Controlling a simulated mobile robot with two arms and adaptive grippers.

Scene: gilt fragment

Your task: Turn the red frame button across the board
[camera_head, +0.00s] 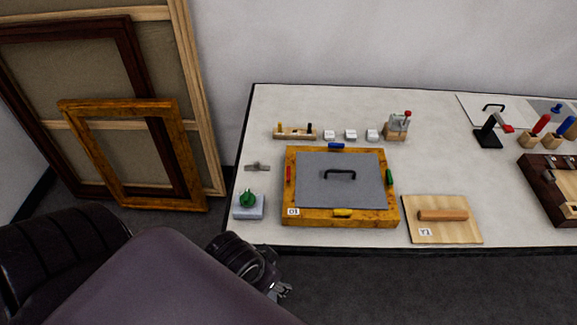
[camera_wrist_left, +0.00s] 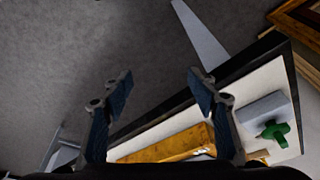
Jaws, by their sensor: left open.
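A gold wooden frame (camera_head: 391,205) lies flat on the table with a grey board (camera_head: 325,192) in it; the board has a black handle. The red frame button (camera_head: 289,175) is on the frame's left rail, lengthwise along the rail. A blue button (camera_head: 336,146), a green button (camera_head: 389,177) and a yellow button (camera_head: 343,213) are on the other rails. My left gripper (camera_head: 282,291) is off the table's front edge, below the frame in the picture. In the wrist view it (camera_wrist_left: 160,80) is open and empty. My right gripper is not in view.
A green-knobbed block (camera_head: 249,207) stands left of the frame and a wooden board with a roller-like handle (camera_head: 443,215) lies to the right. Small white blocks (camera_head: 350,134) and a wooden rack (camera_head: 295,133) stand behind. Large frames (camera_head: 130,150) lean against the wall at left.

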